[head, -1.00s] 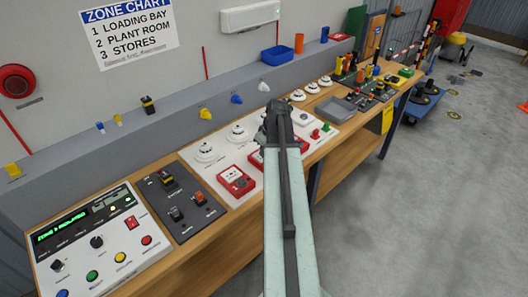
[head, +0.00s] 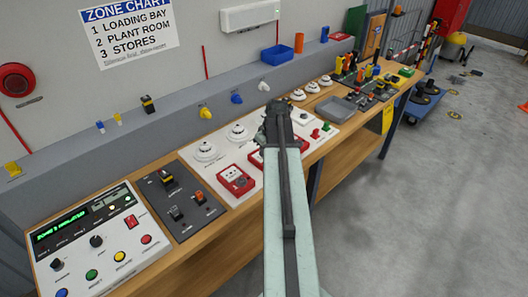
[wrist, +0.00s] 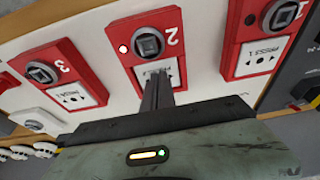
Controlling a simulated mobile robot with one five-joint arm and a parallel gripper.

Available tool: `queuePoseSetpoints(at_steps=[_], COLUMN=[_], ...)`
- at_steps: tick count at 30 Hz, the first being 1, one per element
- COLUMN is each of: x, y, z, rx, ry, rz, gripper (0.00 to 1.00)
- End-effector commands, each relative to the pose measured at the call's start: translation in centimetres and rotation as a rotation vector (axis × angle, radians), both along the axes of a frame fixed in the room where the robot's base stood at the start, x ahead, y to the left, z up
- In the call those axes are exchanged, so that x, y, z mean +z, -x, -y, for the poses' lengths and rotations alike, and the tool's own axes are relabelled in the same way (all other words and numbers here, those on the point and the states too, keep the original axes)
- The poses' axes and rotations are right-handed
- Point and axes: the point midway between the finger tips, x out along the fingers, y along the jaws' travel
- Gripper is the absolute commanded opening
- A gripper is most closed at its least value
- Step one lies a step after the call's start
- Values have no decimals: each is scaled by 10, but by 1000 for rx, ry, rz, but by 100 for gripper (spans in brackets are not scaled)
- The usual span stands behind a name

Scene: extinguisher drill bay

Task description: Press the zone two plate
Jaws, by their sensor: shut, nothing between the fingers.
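The zone two call point (wrist: 146,42) is a red box marked 2 in the middle of the wrist view. It has a grey square lock, a small lit lamp and a white plate (wrist: 148,72) on its lower part. In the head view it is mostly hidden behind my arm. My gripper (wrist: 160,82) is shut and empty, its fingertips over the white plate and hiding part of it. I cannot tell whether they touch it. In the head view my gripper (head: 276,112) hangs over the bench.
Red call points 3 (wrist: 58,70) and 1 (wrist: 262,38) flank it in the wrist view. Box 1 also shows in the head view (head: 236,181). A control panel (head: 97,245) with green text and a dark switch board (head: 180,207) lie to the left.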

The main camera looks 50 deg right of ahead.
Motion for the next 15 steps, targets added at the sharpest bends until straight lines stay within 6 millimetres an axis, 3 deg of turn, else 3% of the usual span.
queuePoseSetpoints(at_steps=[1, 15], x=[17, 117], y=[1, 27], z=[-1, -3], rx=[0, -3], ry=[0, -1], rz=[0, 0], gripper=[0, 0])
